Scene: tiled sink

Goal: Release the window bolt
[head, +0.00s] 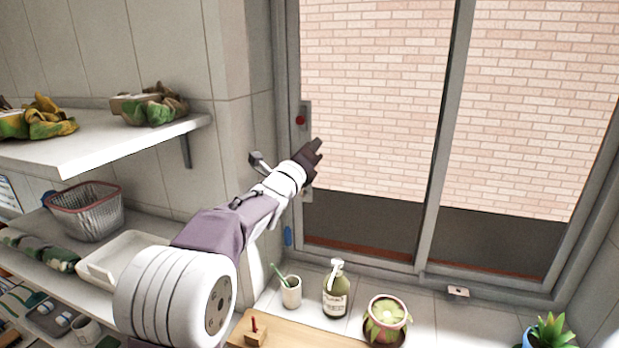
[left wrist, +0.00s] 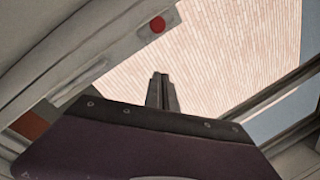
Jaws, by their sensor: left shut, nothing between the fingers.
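A grey latch plate with a red round button (head: 301,119) is on the left upright of the window frame. The red button (left wrist: 157,24) also shows at the top of the left wrist view. A small grey fitting with a dark red spot (head: 458,292) sits on the bottom rail of the window. I cannot tell which of these is the bolt. My left gripper (head: 316,146) is shut and empty, in front of the glass, just below and right of the red button in the head view. Its fingers (left wrist: 161,82) point up toward the pane in the left wrist view. My right gripper is not in view.
The sill below holds a cup with a toothbrush (head: 291,292), a green pump bottle (head: 336,296) and a potted plant (head: 388,318). A white shelf (head: 80,150) and a wire basket (head: 88,212) are at left. The space before the right pane is clear.

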